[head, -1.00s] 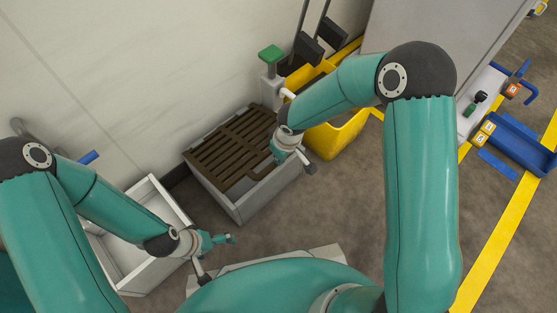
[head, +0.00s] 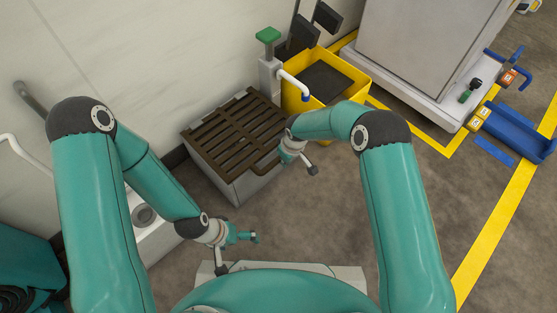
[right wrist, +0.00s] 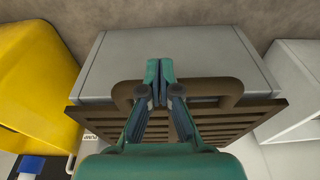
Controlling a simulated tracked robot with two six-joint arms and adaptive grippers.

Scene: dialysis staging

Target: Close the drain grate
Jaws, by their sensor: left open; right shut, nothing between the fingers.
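The drain grate (head: 235,130) is a brown slatted panel with a loop handle. It appears to lie flat across the top of a grey box-shaped basin (head: 239,187) by the wall. The right wrist view shows its slats (right wrist: 225,120), its handle (right wrist: 228,88) and the basin's plain grey side (right wrist: 205,60). My right gripper (head: 284,159) is at the grate's right front corner in the head view. In the wrist view its shut, empty fingers (right wrist: 160,66) overlap the handle; contact is unclear. My left gripper (head: 257,238) is open and empty, in front of the basin.
A yellow bucket (head: 350,82) stands right of the basin, beside a green-topped post with a white spout (head: 292,80). A white container (head: 150,235) is at left, partly behind my left arm. A blue tray (head: 515,132) lies far right. Floor between is clear.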

